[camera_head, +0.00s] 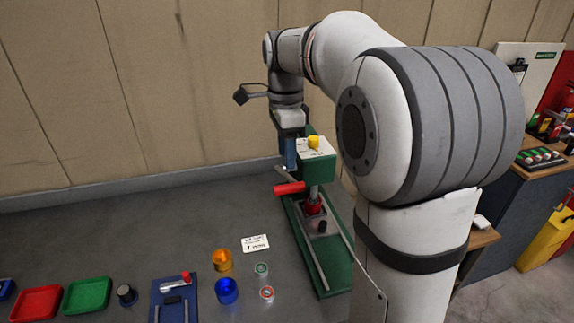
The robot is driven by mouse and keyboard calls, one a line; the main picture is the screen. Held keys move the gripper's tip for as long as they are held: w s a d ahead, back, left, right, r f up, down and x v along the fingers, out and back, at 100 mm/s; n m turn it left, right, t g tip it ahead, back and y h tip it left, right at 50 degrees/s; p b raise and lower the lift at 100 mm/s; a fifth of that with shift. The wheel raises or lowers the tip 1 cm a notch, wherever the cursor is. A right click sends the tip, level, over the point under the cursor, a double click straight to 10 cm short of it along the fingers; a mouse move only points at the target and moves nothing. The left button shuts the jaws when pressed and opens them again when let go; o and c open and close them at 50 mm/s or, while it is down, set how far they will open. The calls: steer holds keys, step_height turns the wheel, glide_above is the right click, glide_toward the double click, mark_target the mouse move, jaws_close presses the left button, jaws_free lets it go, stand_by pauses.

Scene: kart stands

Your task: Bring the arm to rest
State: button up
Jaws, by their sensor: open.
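My arm rises at the right of the head view and bends over to the left, with its wrist hanging downward. My gripper (286,168) points down beside the white-topped green machine (318,165). Its jaws are open, and I see nothing held between them. The machine has a yellow knob on top and a red handle (289,188) below. The gripper is close to the machine's left side; I cannot tell whether they touch.
A red tray (36,303), a green tray (87,295), a blue fixture (174,297), an orange cup (222,260) and a blue cup (227,291) stand on the grey surface. A white card (255,243) lies nearby. A workbench (515,205) is at right. The left middle floor is clear.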

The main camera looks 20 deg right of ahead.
steer(key=shift+r, duration=0.15)
steer(key=s+f+n+t+b, duration=0.1)
steer(key=s+f+n+t, duration=0.1)
steer(key=s+f+n, duration=0.4)
steer(key=s+f+n+t+b, duration=0.2)
steer(key=s+f+n, duration=0.4)
steer(key=s+n, duration=0.6)
steer(key=s, duration=0.2)
steer(key=shift+s+a, duration=0.35)
